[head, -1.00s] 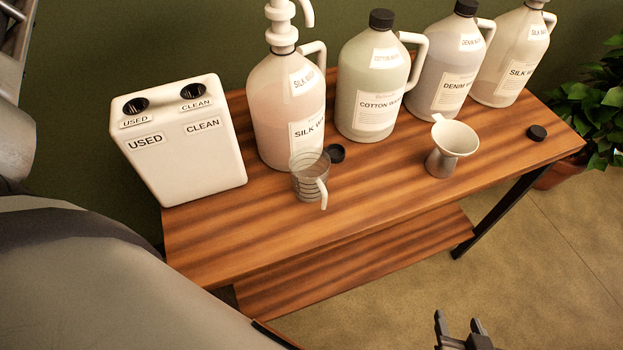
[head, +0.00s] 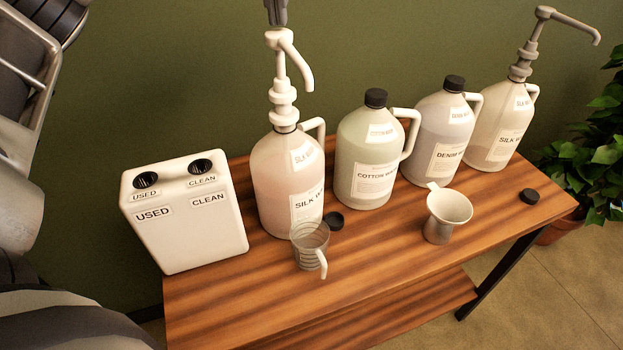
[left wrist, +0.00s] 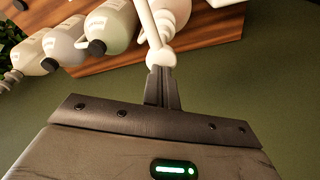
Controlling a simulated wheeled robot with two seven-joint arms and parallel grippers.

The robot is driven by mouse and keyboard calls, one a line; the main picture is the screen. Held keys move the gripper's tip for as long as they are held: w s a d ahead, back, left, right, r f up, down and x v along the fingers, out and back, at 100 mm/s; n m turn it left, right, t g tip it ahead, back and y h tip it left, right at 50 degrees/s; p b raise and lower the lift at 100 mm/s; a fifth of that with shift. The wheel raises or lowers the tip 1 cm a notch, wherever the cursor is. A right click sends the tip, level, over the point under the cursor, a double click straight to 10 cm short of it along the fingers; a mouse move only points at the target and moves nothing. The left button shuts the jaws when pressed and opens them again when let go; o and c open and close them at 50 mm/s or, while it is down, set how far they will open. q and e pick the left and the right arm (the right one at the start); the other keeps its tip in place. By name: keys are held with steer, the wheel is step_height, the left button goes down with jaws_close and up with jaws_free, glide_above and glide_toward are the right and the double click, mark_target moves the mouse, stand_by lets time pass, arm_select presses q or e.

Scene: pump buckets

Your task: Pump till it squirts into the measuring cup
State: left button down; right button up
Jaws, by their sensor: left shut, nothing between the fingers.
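A white pump (head: 284,90) stands upright on the pinkish silk wash jug (head: 284,175). Its nozzle points down to the right. My left gripper (head: 277,20) is shut and empty, fingers pointing down right over the pump's head. In the left wrist view its closed fingers (left wrist: 162,75) meet the white pump head (left wrist: 160,58); I cannot tell whether they touch. The clear measuring cup (head: 308,258) stands on the table in front of the jug, roughly below the nozzle, handle toward the front. No liquid is visible in it. My right gripper is not in view.
A white used/clean box (head: 190,225) stands left on the wooden table (head: 370,265). Cotton (head: 368,160) and denim (head: 437,135) wash jugs stand to the right, then another silk wash jug (head: 497,130) with a grey pump (head: 524,62). A funnel (head: 440,228) and black caps (head: 333,221) lie in front.

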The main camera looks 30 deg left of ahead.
mark_target(278, 32)
arm_select(q)
steer(key=shift+r, duration=0.2)
steer(key=shift+f, duration=0.1)
steer(key=shift+f+b, duration=0.35)
steer(key=shift+f, duration=0.35)
steer(key=shift+s+f+b, duration=0.1)
steer(key=shift+f+b, duration=0.45)
steer(key=shift+f, duration=0.4)
steer(key=shift+r+p, duration=1)
steer(key=shift+r, duration=0.9)
